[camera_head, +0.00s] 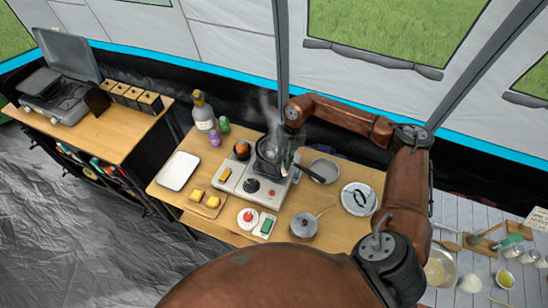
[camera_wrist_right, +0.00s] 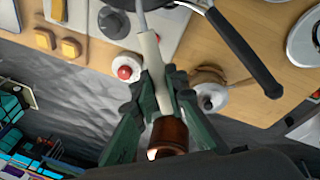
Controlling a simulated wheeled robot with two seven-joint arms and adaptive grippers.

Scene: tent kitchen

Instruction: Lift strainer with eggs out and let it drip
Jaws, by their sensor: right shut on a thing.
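A dark pot (camera_head: 266,158) stands on the stove (camera_head: 254,186) in the head view, with steam rising from it. Its long black handle points right and also shows in the wrist view (camera_wrist_right: 243,55). My right gripper (camera_wrist_right: 158,80) is shut around the strainer's pale handle (camera_wrist_right: 153,62), which has a brown end. The handle's metal rod runs up toward the pot at the top edge. In the head view my right gripper (camera_head: 291,143) is small and dark beside the pot. The strainer's bowl and any eggs in it cannot be made out. My left gripper is out of view.
A board with yellow pieces (camera_head: 207,203) and a white tray (camera_head: 178,170) lie left. Bottles (camera_head: 203,115) stand behind.

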